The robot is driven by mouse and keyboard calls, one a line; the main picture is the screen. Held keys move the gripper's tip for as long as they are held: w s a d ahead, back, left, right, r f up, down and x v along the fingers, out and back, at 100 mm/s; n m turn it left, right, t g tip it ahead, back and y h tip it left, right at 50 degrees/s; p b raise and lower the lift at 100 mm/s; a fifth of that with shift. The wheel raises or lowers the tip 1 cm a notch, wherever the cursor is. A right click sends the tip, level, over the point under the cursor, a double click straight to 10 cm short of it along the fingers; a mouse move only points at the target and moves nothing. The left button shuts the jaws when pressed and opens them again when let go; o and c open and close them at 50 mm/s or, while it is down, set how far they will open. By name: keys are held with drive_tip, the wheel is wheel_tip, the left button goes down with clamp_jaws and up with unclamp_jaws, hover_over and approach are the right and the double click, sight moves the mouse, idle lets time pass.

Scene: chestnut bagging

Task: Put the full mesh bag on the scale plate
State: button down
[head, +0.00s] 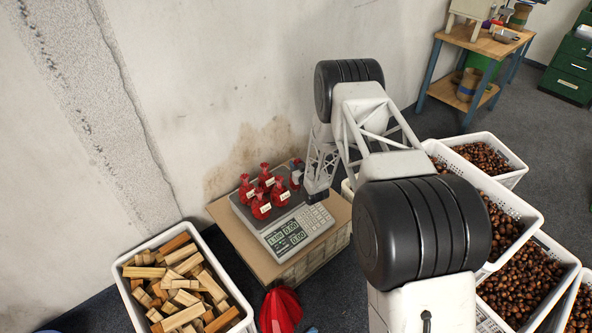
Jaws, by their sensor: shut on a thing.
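Several small red mesh bags with pale labels, one of them here (260,207), stand upright on the plate of the grey scale (243,213). My gripper (297,178) is at the right rear of the plate, low down. It is shut on another red mesh bag (295,166), which is mostly hidden by the gripper. I cannot tell whether this bag touches the plate. The scale's lit display and keypad face the front.
The scale sits on a cardboard box (223,208) against the stained wall. A white crate of wood blocks (124,262) stands at front left. A red heap (281,310) lies in front. White crates of chestnuts (517,172) fill the right; a wooden workbench (480,43) stands behind.

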drive_tip(key=shift+w, duration=0.35)
drive_tip(key=shift+f, duration=0.1)
drive_tip(key=shift+f, duration=1.85)
drive_tip(key=c, duration=0.8)
unclamp_jaws()
drive_tip(key=shift+c, duration=0.2)
drive_tip(key=shift+s+d, duration=0.2)
drive_tip(key=shift+s, duration=0.2)
drive_tip(key=v, duration=1.1)
